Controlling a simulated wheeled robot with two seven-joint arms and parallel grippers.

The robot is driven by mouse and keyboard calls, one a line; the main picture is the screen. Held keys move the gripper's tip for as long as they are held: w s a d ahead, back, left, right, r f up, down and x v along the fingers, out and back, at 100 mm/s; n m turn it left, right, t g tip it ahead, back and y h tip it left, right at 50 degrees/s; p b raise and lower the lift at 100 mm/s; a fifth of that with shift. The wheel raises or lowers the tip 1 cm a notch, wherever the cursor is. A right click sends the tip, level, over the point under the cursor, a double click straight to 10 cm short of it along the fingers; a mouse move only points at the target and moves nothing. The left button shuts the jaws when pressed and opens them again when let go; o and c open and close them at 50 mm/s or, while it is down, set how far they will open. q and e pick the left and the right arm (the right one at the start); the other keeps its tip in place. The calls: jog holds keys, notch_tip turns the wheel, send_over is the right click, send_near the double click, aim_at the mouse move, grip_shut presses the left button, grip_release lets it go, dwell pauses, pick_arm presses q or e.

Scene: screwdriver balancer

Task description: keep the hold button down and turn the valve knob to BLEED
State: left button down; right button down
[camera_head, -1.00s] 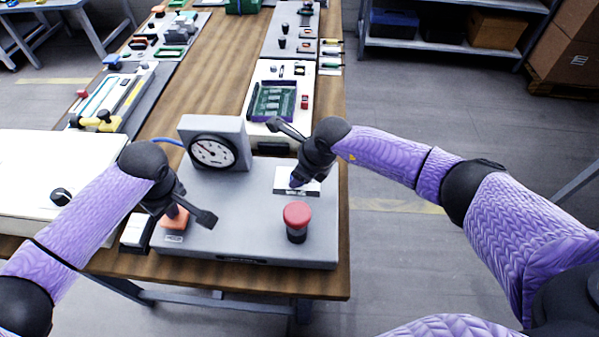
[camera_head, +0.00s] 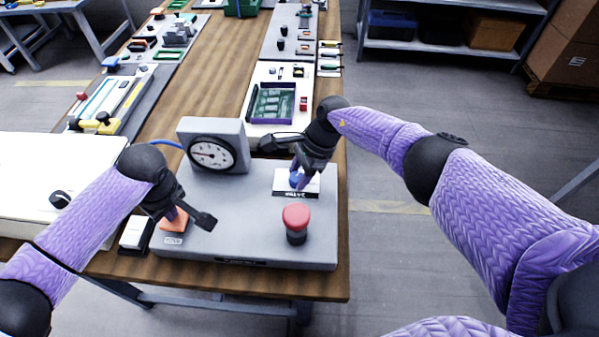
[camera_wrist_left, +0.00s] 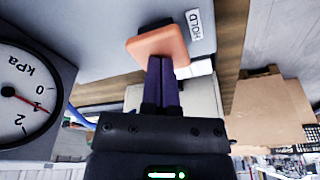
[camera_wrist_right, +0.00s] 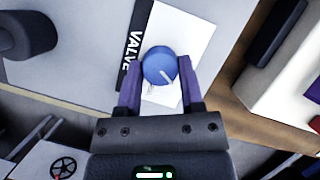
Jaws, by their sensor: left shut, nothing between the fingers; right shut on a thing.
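The orange hold button (camera_head: 175,219) sits at the left front of the grey panel box (camera_head: 240,222); the left wrist view shows it (camera_wrist_left: 158,45) beside a HOLD label. My left gripper (camera_wrist_left: 161,62) is shut and empty, its fingertips against the button's face. The blue valve knob (camera_wrist_right: 160,66) with a white pointer line stands on a white plate marked VALVE. My right gripper (camera_wrist_right: 160,82) is shut on the knob, one finger on each side. In the head view the knob (camera_head: 297,181) is partly hidden by that gripper. Words on the plate are too covered to read.
A pressure gauge (camera_head: 213,154) marked kPa stands at the back of the box; its needle is near 1 in the left wrist view. A red mushroom button (camera_head: 296,217) is at the front right. A white block (camera_head: 136,233) lies left of the box.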

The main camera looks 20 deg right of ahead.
jog(key=shift+n, duration=0.6)
jog(key=shift+g, duration=0.3)
jog(key=shift+c, duration=1.2)
grip_release()
